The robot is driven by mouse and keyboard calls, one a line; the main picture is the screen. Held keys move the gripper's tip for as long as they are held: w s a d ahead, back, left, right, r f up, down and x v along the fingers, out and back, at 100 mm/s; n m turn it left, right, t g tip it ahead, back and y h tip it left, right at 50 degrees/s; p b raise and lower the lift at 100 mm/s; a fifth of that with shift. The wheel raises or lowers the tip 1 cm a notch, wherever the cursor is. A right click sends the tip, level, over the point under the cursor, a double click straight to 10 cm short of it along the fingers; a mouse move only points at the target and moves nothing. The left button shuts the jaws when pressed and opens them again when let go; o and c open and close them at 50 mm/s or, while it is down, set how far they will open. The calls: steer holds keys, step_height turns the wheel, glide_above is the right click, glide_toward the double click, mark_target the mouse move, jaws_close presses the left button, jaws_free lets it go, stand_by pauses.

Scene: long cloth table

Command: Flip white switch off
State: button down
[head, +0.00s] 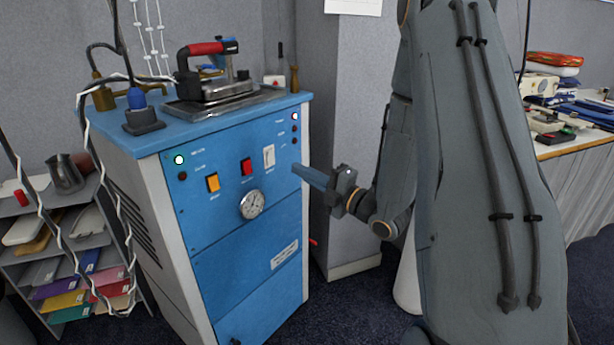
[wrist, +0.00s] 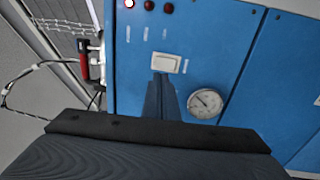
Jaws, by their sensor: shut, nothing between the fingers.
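The white switch (head: 269,156) is a small upright rocker on the front panel of a blue machine (head: 225,215), above the round gauge and right of the red switch. It also shows in the wrist view (wrist: 167,63), just beyond the fingertips. My gripper (head: 297,168) is shut and empty, its blue-grey fingers pointing left at the panel. In the wrist view its fingertips (wrist: 160,78) overlap the lower edge of the switch in the picture. I cannot tell whether they touch it. The finer tilt of the rocker is too small to read.
A red switch (head: 246,167), an orange switch (head: 212,183) and a pressure gauge (head: 252,205) sit close by on the panel. An iron (head: 210,75) stands on top of the machine. A shelf rack (head: 70,240) is at left, a cloth-covered table (head: 575,150) at right.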

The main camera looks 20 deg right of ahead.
mark_target(271, 154)
steer(key=p+x, duration=0.1)
steer(key=x, duration=0.7)
steer(key=shift+w, duration=0.1)
steer(key=shift+r, duration=0.1)
